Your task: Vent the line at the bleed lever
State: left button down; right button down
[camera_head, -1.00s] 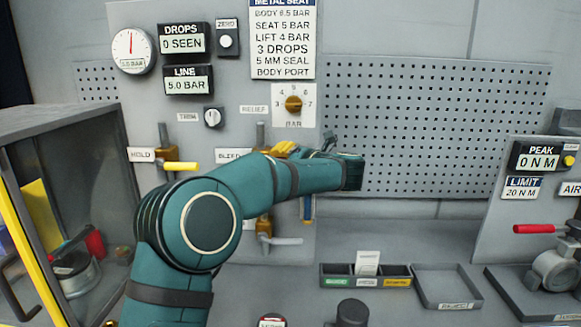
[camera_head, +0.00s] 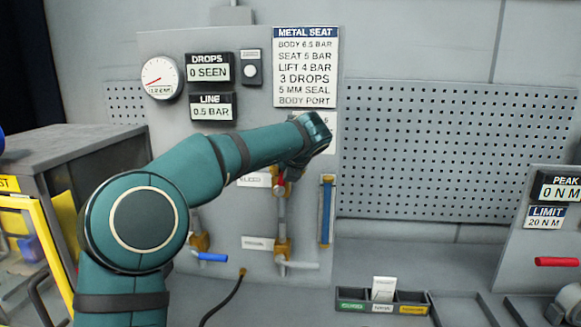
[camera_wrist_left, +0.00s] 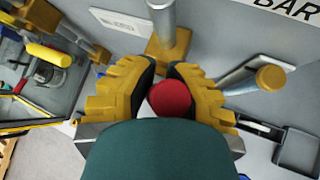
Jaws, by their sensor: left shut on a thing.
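My left gripper (camera_wrist_left: 164,72) is shut on the red handle (camera_wrist_left: 170,98) of the bleed lever, its yellow fingers on either side of the round red end. In the head view the red handle (camera_head: 281,181) shows just below my wrist, beside the partly covered BLEED label (camera_head: 253,180). My gripper's fingers are mostly hidden there by my wrist. The LINE display (camera_head: 212,106) reads 0.5 BAR and the DROPS display (camera_head: 208,68) reads 0 SEEN. The round gauge (camera_head: 161,77) needle points low, to the left. My right gripper is not in view.
A blue-handled lever (camera_head: 210,257) and a grey lever (camera_head: 300,265) sit lower on the panel. A yellow handle (camera_wrist_left: 48,54) shows in the wrist view. A grey cabinet with a yellow-framed door (camera_head: 40,245) stands left. The pegboard (camera_head: 440,150) is clear.

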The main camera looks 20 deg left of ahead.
pick_arm(q)
jog(key=shift+s+a+r+n+h+p, duration=0.2)
jog(key=shift+a+n+h+p, duration=0.2)
jog(key=shift+a+h+p, duration=0.25)
jog(key=shift+a+f+h, duration=0.1)
jog(key=shift+f+h, duration=0.05)
jog(key=shift+h, duration=0.1)
jog(key=shift+f, duration=0.1)
jog(key=c, duration=1.3)
grip_release()
jog(key=o, duration=0.5)
jog(key=shift+s, duration=0.15)
jog(key=shift+c, duration=0.2)
jog(key=shift+s, duration=0.1)
jog(key=shift+t, duration=0.3)
